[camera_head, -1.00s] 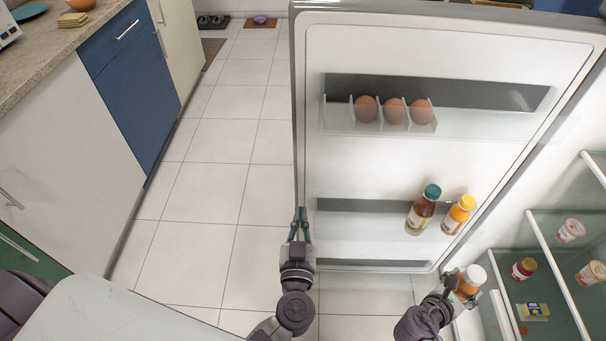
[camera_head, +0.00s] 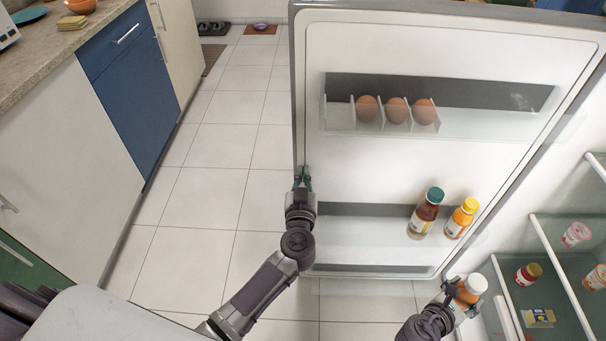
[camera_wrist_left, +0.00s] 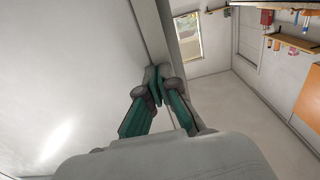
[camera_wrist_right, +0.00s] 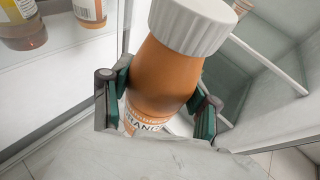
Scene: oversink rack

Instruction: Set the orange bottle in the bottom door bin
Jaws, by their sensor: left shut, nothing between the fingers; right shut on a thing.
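The orange bottle (camera_head: 468,290) with a white cap is in my right gripper (camera_head: 462,292), at the lower right of the head view. In the right wrist view the bottle (camera_wrist_right: 168,75) sits between the fingers, tilted, its cap toward the top. The bottom door bin (camera_head: 370,268) is a low clear bin at the foot of the open fridge door, left of the held bottle, and looks empty. My left gripper (camera_head: 302,178) is shut and empty at the door's left edge. In the left wrist view its closed fingers (camera_wrist_left: 158,85) are at the door edge; contact is unclear.
The middle door bin (camera_head: 350,225) holds a teal-capped bottle (camera_head: 425,213) and a yellow-capped bottle (camera_head: 461,218). The top bin holds several eggs (camera_head: 396,110). Fridge shelves with jars (camera_head: 528,273) are at the right. Clear floor (camera_head: 215,190) lies left of the door.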

